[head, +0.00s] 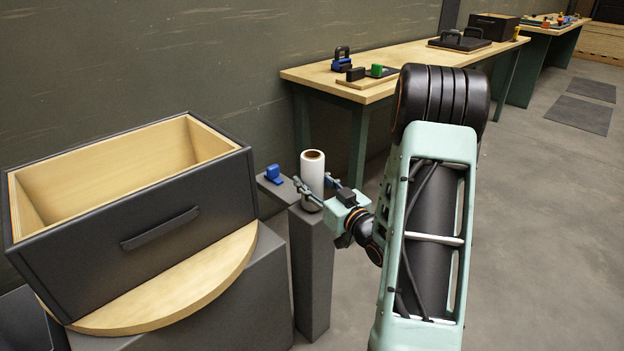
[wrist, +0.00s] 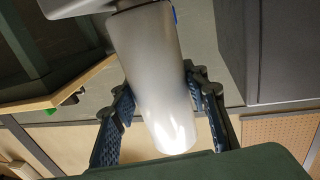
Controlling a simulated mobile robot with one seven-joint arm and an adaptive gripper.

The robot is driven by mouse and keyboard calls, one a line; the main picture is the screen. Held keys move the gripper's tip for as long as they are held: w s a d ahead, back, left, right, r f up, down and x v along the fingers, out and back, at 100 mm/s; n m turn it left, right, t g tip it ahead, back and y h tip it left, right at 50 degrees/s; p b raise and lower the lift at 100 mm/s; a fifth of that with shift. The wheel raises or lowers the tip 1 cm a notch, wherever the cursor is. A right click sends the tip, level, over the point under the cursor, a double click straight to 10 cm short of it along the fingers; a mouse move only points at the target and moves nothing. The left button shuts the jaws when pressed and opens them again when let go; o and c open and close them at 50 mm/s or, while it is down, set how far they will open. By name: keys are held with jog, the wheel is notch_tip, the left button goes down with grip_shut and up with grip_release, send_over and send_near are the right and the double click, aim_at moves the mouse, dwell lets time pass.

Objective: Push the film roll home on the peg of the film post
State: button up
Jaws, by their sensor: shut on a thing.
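The film roll (head: 313,172), a white cylinder with a brown core at its top end, stands upright over the film post (head: 311,262), a tall dark grey column. My gripper (head: 315,187) comes in from the right, with a finger on each side of the roll's lower half. In the wrist view the blue-padded fingers (wrist: 164,105) flank the white roll (wrist: 150,60) and are shut on it. The peg is hidden by the roll. I cannot tell whether the roll's lower end touches the post's top.
A dark open box (head: 135,225) with a wooden inside stands on a round wooden board (head: 205,290) to the left. A blue object (head: 273,174) sits on a grey block behind the post. A workbench (head: 385,90) runs along the wall.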

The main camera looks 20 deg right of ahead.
jog(key=shift+f, duration=0.35)
jog(key=o, duration=1.4)
jog(key=shift+s, duration=0.1)
jog(key=s, duration=0.4)
jog(key=s+d, duration=0.1)
jog(key=s, duration=0.6)
jog(key=shift+s+d, duration=0.4)
